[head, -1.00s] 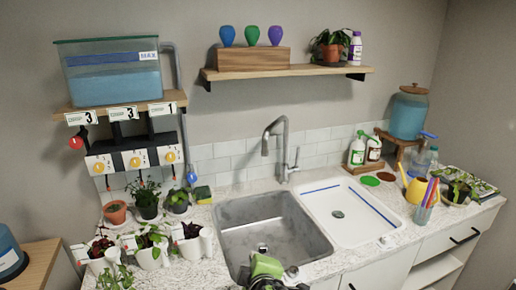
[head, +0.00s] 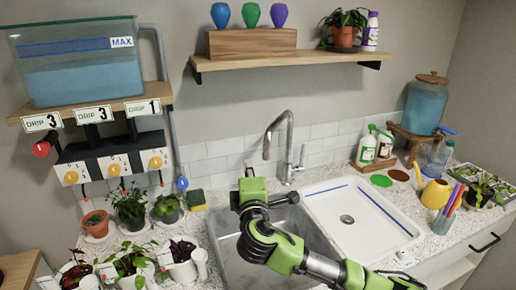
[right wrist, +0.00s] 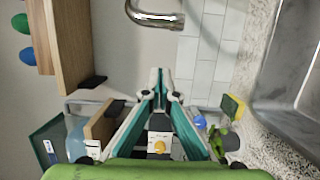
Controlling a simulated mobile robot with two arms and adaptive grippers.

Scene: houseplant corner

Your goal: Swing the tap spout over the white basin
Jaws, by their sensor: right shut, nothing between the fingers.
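The silver tap (head: 289,160) stands behind the basins. Its arched spout (head: 268,148) points forward and left, with its end over the grey steel basin (head: 225,262). The white basin (head: 345,193) is to the right, with a blue stripe and a round drain, and nothing is over it. My right gripper (head: 249,168) is raised over the steel basin, left of the spout and apart from it. In the right wrist view its fingers (right wrist: 158,84) are together and empty, and the curved spout (right wrist: 155,16) shows beyond the tips. My left gripper is not in view.
A wooden shelf (head: 290,61) hangs above the tap. Spray bottles (head: 375,146) stand behind the white basin. Several potted plants (head: 131,206) stand left of the steel basin, under the drip panel (head: 110,160). A yellow watering can (head: 436,193) is at the right.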

